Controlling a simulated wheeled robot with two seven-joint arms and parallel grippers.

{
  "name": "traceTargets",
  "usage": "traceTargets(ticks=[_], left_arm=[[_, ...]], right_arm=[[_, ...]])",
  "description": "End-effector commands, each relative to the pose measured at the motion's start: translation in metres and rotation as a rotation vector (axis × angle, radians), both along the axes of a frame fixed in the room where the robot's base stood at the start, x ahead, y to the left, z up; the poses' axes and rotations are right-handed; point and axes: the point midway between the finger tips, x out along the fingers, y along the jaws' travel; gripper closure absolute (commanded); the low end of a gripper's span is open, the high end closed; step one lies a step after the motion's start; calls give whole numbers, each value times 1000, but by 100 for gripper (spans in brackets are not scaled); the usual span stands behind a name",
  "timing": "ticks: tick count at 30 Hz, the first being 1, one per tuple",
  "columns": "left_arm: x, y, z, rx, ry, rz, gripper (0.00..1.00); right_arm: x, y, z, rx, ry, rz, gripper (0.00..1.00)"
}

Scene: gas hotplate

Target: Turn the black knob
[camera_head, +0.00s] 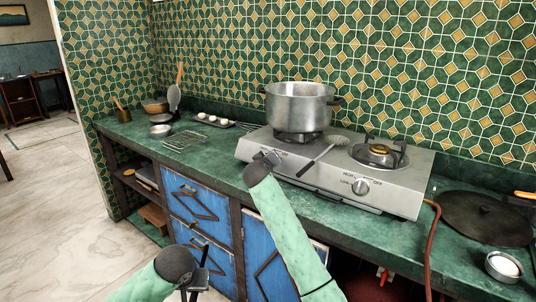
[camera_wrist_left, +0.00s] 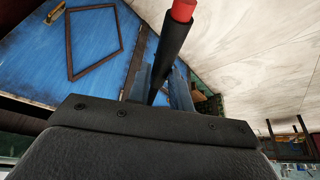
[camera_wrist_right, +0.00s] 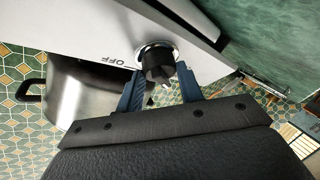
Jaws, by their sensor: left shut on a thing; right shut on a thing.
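The gas hotplate (camera_head: 320,180) is a silver two-burner unit on the green counter. Its left black knob (camera_wrist_right: 158,64) shows in the right wrist view, by an "OFF" mark on the panel. My right gripper (camera_head: 270,158) is at the left of the front panel. In its wrist view the fingers (camera_wrist_right: 160,90) are on either side of the knob and shut on it. The right knob (camera_head: 360,186) is in plain sight. My left gripper (camera_head: 197,268) is low in front of the blue cabinets, shut on a black rod with a red end (camera_wrist_left: 182,12).
A steel pot (camera_head: 300,108) stands on the left burner.

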Motion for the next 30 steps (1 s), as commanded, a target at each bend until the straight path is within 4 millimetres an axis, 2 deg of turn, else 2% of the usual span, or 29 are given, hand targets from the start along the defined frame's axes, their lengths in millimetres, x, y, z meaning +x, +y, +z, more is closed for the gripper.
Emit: traceTargets(ticks=[1, 15, 21, 30], left_arm=[[0, 0, 19, 0, 0, 0, 100], [0, 0, 94, 0, 0, 0, 100], [0, 0, 115, 0, 0, 0, 100], [0, 0, 131, 0, 0, 0, 100]], right_arm=[[0, 0, 9, -21, 17, 16, 86], [1, -1, 10, -231, 168, 171, 86], [1, -1, 8, -293, 214, 218, 86], [1, -1, 5, -346, 253, 258, 86]])
